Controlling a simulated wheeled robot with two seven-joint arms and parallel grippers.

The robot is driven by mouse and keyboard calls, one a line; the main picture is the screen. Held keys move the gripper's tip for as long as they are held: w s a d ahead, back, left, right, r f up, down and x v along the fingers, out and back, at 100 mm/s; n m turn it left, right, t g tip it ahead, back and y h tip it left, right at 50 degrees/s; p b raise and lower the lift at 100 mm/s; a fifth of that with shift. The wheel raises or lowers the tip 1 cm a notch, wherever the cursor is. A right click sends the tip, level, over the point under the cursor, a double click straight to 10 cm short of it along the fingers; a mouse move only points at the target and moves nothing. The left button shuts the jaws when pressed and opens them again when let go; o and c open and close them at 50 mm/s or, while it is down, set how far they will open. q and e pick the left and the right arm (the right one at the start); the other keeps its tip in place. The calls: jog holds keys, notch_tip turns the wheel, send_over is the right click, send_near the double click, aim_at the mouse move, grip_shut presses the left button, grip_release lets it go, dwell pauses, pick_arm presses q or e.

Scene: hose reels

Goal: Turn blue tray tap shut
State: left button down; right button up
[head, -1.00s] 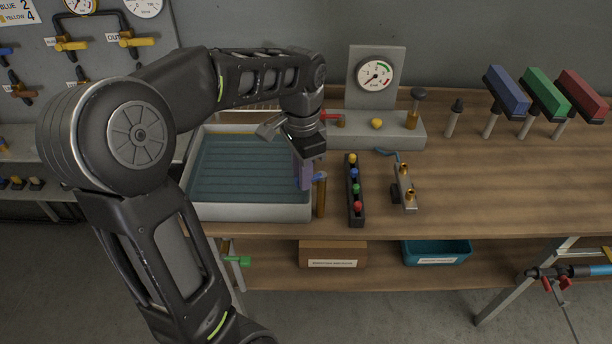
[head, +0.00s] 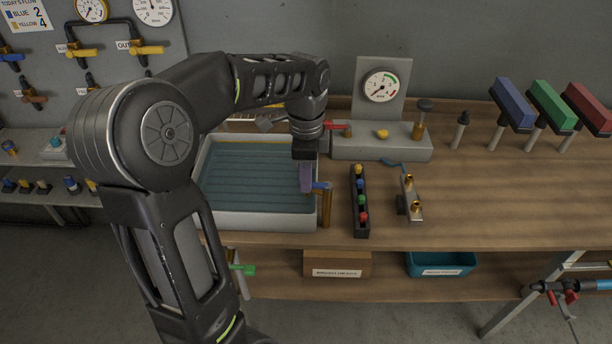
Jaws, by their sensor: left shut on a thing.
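The water tray (head: 213,220) is a white-rimmed basin of blue-grey water on the left of the bench. At its right front corner stands a brass tap post (head: 326,208) with a small blue handle (head: 322,186) on top, pointing left. My left gripper (head: 306,186) reaches down over the tray's right side, its purplish fingers shut on the blue handle. The fingers hide the handle's left end. My right gripper is not in view.
A black rack (head: 359,205) with several coloured knobs stands just right of the tap, then a small brass-fitted manifold (head: 411,198). Behind is a grey block (head: 360,150) with a red lever and gauge (head: 382,86). The right front bench is clear.

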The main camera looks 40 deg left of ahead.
pick_arm(q)
jog(key=c, duration=1.3)
grip_release()
jog(key=shift+r, duration=0.1)
notch_tip(320, 180, up, 8)
jog(key=shift+f, duration=0.15)
